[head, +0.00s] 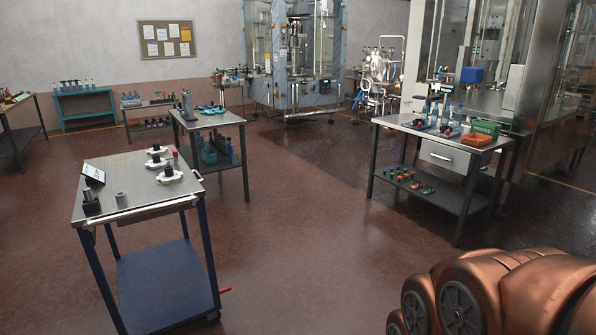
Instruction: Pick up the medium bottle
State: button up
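Several small bottles (447,112) stand on the steel-topped table (409,122) at the right, some bluish, some clear. Another bottle-like upright item (188,106) stands on the middle table (226,117). More small bottles (88,84) line the teal shelf far left. At this distance I cannot tell which one is the medium bottle. My copper-coloured arm fills the lower right corner. My gripper is not in view, and no bottle is seen held.
A blue-legged cart (120,164) with white parts stands near left. The right table also carries a green box (485,128) and an orange tray (473,141). Glass-walled machines (294,50) stand at the back. Open brown floor (310,215) lies between the cart and right table.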

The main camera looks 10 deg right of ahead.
aim_at(425, 117)
jog(key=u, duration=0.05)
jog(key=i, duration=1.9)
jog(key=z, duration=0.3)
jog(key=i, duration=2.05)
jog(key=z, duration=0.95)
jog(key=i, duration=1.85)
jog(key=z, duration=0.5)
